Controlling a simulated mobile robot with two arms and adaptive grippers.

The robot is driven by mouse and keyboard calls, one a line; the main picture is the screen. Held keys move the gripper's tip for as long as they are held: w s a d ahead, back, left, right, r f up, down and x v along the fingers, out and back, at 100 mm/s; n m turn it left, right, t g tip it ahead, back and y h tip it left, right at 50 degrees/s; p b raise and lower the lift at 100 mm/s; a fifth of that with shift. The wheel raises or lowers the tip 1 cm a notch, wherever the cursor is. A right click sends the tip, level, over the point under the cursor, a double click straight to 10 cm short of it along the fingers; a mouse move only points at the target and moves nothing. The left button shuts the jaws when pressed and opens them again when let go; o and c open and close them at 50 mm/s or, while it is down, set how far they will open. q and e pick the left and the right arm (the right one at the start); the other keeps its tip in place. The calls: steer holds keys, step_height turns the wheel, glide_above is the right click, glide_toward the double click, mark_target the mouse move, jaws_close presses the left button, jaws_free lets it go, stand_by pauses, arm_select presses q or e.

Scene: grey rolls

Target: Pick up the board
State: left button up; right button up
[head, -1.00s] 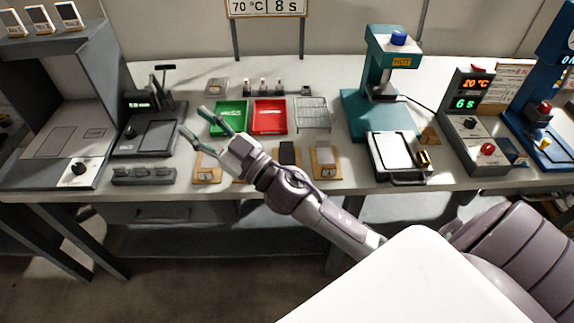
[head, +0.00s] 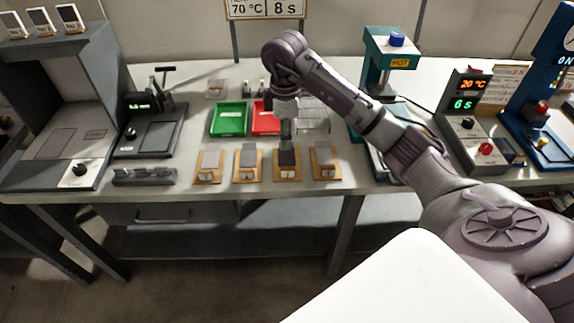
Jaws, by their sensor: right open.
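Several small wooden boards with grey pads lie in a row near the front of the table. The board under my gripper (head: 287,178) carries a darker pad. Beside it are a board to its right (head: 325,175), a board to its left (head: 246,176) and a far-left board (head: 208,177). My right gripper (head: 287,146) points straight down over the darker-padded board, open, and seems to hold nothing. Its fingers are narrow from this angle, and I cannot tell whether they touch the board. My left gripper is not in view.
A green tray (head: 229,119) and a red tray (head: 264,124), partly hidden by my arm, sit behind the boards. A wire rack (head: 314,117) is also partly covered. The teal hot press (head: 391,52) stands to the right, a dark scale-like device (head: 148,138) to the left.

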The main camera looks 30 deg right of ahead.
mark_target(286, 168)
step_height(286, 168, down, 7)
steer(key=shift+f, duration=0.1)
steer(key=shift+s+a+f+p, duration=0.1)
steer(key=shift+s+f+p, duration=0.05)
steer(key=shift+f+p, duration=0.35)
step_height(286, 168, down, 4)
steer(key=shift+s+f+p, duration=0.15)
steer(key=shift+f+p, duration=0.1)
steer(key=shift+p, duration=0.1)
steer(key=shift+c, duration=0.2)
jaws_close()
